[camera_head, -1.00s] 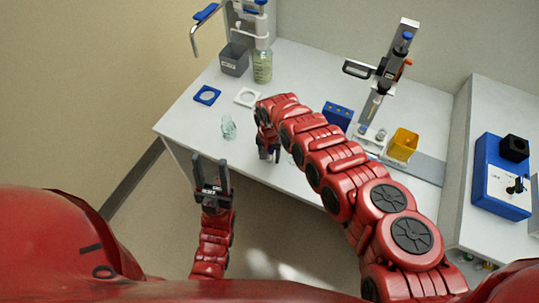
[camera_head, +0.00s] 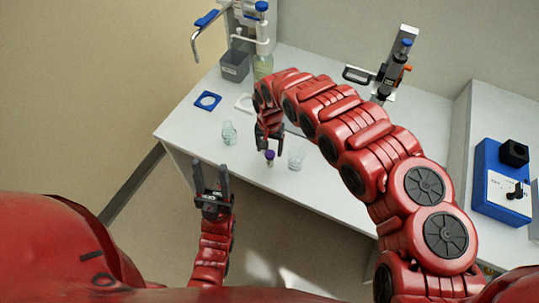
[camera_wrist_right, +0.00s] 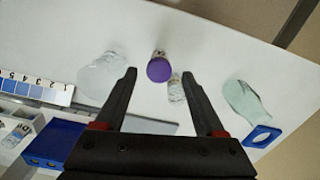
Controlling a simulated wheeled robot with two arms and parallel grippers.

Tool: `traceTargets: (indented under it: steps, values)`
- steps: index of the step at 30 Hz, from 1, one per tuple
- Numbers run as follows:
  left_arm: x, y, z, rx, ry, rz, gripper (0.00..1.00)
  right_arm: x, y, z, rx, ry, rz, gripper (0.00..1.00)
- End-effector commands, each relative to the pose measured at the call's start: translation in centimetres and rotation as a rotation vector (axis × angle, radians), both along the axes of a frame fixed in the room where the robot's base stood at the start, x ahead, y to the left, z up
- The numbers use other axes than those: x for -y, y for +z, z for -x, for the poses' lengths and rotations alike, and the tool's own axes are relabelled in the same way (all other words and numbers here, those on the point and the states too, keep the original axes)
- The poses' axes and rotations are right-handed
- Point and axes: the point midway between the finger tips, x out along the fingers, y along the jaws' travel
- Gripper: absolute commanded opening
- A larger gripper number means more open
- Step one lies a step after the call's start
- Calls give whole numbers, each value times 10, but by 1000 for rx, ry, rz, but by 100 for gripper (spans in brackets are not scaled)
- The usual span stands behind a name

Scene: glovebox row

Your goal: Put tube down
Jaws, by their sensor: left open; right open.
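The tube (camera_head: 269,158) has a purple cap and appears to stand upright near the front edge of the white bench. In the right wrist view its cap (camera_wrist_right: 159,69) faces the camera, in line with the gap between the fingertips. My right gripper (camera_head: 269,146) is open just above and around the line of the tube, with space on both sides of the cap. The tube's lower body is mostly hidden under the cap in the wrist view. My left gripper (camera_head: 211,168) is open and empty, in front of the bench edge.
A clear glass vessel (camera_head: 297,156) stands close right of the tube and a glass beaker (camera_head: 229,132) to its left. A blue square ring (camera_head: 207,99), grey bin (camera_head: 235,66) and bottle (camera_head: 262,67) lie farther back. A small clear vial (camera_wrist_right: 176,90) shows in the wrist view.

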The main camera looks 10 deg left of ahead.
Motion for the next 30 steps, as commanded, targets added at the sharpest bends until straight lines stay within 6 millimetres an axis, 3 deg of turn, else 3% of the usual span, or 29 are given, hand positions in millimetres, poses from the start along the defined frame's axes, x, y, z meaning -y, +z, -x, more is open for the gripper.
traceTargets:
  steps: [9, 17, 20, 23, 27, 30]
  values:
    - [0, -5, 0, 0, 0, 0, 50, 1, 35, 0, 2, 0, 2, 72]
    - [0, -5, 0, 0, 0, 0, 50, 1, 40, 0, 0, -1, 1, 72]
    - [0, -5, 0, 0, 0, 0, 50, -8, 36, -5, 18, 4, -31, 72]
    - [0, -5, 0, 0, 0, 0, 50, -38, 25, -29, 97, 13, -145, 72]
    - [0, -5, 0, 0, 0, 0, 50, -92, 16, -96, 349, -9, -407, 72]
    - [0, -5, 0, 0, 0, 0, 50, -98, 23, -152, 601, -70, -561, 72]
